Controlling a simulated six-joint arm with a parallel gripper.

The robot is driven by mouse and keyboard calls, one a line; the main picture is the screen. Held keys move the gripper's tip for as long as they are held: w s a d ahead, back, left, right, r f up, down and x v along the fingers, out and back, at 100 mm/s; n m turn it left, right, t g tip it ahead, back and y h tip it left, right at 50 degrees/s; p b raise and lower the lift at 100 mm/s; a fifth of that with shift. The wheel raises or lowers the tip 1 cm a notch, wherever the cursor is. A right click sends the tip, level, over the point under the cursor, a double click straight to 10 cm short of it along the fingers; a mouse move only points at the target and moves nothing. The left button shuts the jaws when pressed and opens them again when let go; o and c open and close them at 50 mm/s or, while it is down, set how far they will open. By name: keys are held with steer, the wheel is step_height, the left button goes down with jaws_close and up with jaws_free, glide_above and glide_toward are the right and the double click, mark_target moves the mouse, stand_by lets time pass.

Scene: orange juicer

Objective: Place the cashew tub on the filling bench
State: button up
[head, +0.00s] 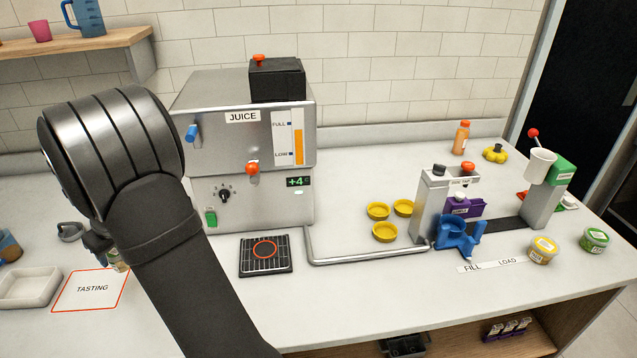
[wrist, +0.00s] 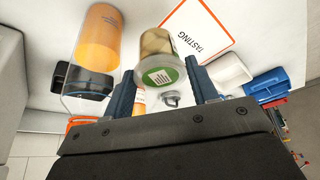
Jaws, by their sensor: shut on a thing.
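In the wrist view, my gripper (wrist: 160,70) is shut on the cashew tub (wrist: 157,42), a clear tub with pale nuts and a round green-and-white label facing the camera. In the head view my arm hides most of the gripper; a small part of what looks like the tub (head: 120,261) shows at the left, beside the tasting mat (head: 90,291). I cannot tell whether the tub touches the counter. A strip marked FILL and LOAD (head: 490,265) lies at the right, in front of a grey station with a blue holder (head: 459,238).
The juice machine (head: 245,150) stands mid-counter, with a black grid plate (head: 265,255) and a metal rail (head: 370,256) before it. Yellow bowls (head: 385,232) sit left of the station. A yellow tub (head: 543,250) and a green-lidded tub (head: 594,238) stand at the right.

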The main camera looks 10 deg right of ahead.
steer(key=w+d+f+m+t+h, duration=0.15)
steer(key=d+m, duration=0.45)
steer(key=d, duration=1.9)
steer(key=w+d+f+m+t+h, duration=0.1)
steer(key=w+d+f+m+h, duration=0.3)
steer(key=d, duration=2)
steer(key=s+d+r+m, duration=0.2)
steer(key=s+d, duration=0.5)
steer(key=d, duration=0.4)
steer(key=s+d+r+m+g, duration=0.1)
steer(key=s+d+r+m, duration=0.2)
steer(key=s+d, duration=0.65)
steer(key=s+d+r+m, duration=0.2)
steer(key=s+d, duration=0.4)
steer(key=d, duration=0.6)
steer(key=shift+h, duration=0.25)
steer(key=shift+w+a+f, duration=0.5)
steer(key=shift+w+f, duration=1.3)
steer(key=shift+w, duration=0.05)
steer(key=shift+w+a+f, duration=0.55)
steer(key=shift+w+f, duration=1.2)
steer(key=shift+w, duration=0.15)
steer(key=shift+w+a+f, duration=0.5)
steer(key=shift+w+f, duration=1.3)
steer(key=shift+w, duration=0.05)
